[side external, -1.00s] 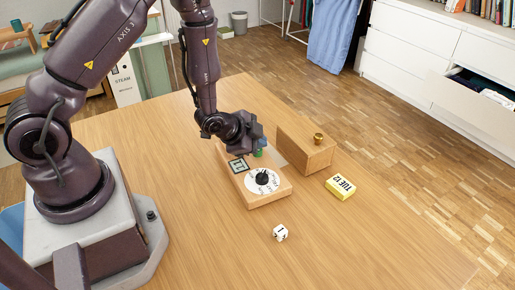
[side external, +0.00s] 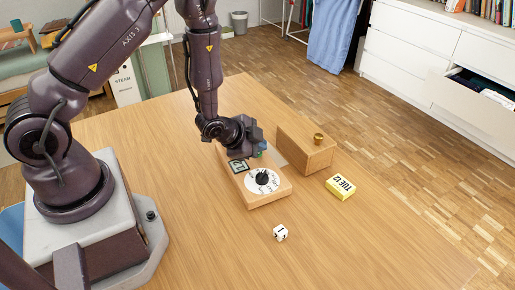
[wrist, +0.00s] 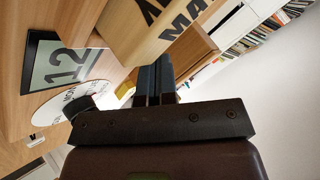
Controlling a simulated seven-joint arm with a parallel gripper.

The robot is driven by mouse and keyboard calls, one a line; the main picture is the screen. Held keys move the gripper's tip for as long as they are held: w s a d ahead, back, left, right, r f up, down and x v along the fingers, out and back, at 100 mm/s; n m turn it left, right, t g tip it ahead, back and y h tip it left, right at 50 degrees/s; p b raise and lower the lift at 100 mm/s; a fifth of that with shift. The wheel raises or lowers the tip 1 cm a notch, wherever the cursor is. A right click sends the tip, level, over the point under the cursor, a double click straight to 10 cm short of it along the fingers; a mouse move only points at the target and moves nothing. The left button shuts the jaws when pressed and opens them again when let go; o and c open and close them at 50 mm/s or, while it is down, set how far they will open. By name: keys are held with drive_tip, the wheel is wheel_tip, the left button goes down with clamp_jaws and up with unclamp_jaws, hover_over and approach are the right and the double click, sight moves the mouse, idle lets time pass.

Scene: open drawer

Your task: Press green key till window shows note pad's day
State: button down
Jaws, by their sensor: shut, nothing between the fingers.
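The wooden device (side external: 268,197) lies on the table, with a small window (side external: 238,166), a white lettered dial with a dark knob and a green key (side external: 263,146). In the wrist view the window (wrist: 62,64) reads 12, turned sideways. The yellow note pad (side external: 340,187) reads TUE 12. My gripper (side external: 257,150) is shut and empty, low over the key end of the device, and hides most of the key. Its fingers (wrist: 154,82) show in the wrist view, where I cannot make out the key. Whether they touch the key is unclear.
A wooden box (side external: 305,150) with a brass knob stands close behind the device, to the right of my gripper. The table's front and right are mostly clear. A white drawer unit (side external: 420,50) stands beyond the table.

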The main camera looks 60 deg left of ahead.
drive_tip(key=shift+r, duration=0.1)
idle(0.3)
drive_tip(key=shift+r, duration=1.1)
wheel_tip(320, 180, up, 5)
idle(0.7)
